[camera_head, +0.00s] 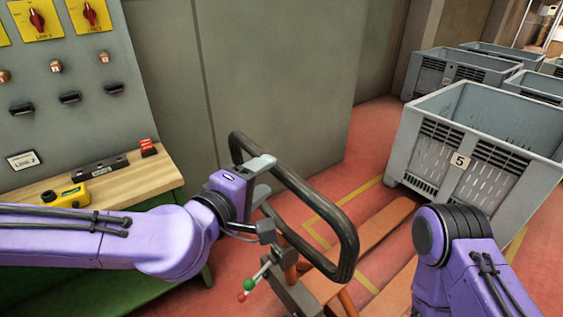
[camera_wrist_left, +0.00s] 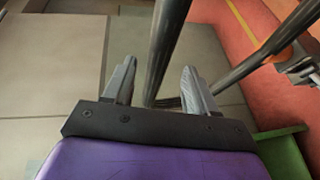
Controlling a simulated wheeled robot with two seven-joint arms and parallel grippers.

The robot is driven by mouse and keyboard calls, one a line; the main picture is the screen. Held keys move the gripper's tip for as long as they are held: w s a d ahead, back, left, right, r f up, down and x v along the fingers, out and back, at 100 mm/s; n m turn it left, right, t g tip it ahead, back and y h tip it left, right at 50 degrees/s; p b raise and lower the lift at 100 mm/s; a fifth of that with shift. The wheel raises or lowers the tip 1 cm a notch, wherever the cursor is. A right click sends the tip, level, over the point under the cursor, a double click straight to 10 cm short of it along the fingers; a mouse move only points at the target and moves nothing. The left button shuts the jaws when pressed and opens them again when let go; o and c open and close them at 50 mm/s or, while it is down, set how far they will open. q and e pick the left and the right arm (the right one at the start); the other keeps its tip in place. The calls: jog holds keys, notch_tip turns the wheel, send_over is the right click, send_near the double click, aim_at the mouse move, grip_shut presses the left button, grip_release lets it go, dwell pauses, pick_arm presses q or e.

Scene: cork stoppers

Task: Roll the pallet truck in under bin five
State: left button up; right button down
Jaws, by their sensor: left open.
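The pallet truck has a black loop handle (camera_head: 346,240), which also shows in the left wrist view (camera_wrist_left: 168,38), and orange forks (camera_head: 374,226). The forks point toward bin five (camera_head: 408,150), a grey slatted bin with a "5" label. The far fork's end is near the bin's lower front edge; I cannot tell whether it is under it. My right arm partly hides the near fork. My left gripper (camera_head: 262,174) is at the handle's left side. In the left wrist view its fingers (camera_wrist_left: 158,88) are apart, with a handle bar between them. My right gripper is out of view.
More grey bins (camera_head: 455,70) stand behind bin five. A grey cabinet wall (camera_head: 270,80) rises behind the handle. A wooden bench (camera_head: 140,180) at left holds a yellow device (camera_head: 68,197) and a red-topped item (camera_head: 148,148). Yellow lines (camera_head: 325,210) mark the red floor.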

pick_arm(q)
jog(key=p+x, duration=0.1)
jog(key=x, duration=0.6)
jog(key=shift+d, duration=0.2)
jog(key=shift+s+r, duration=0.1)
jog(key=shift+s, duration=0.05)
jog(key=c, duration=0.4)
grip_shut()
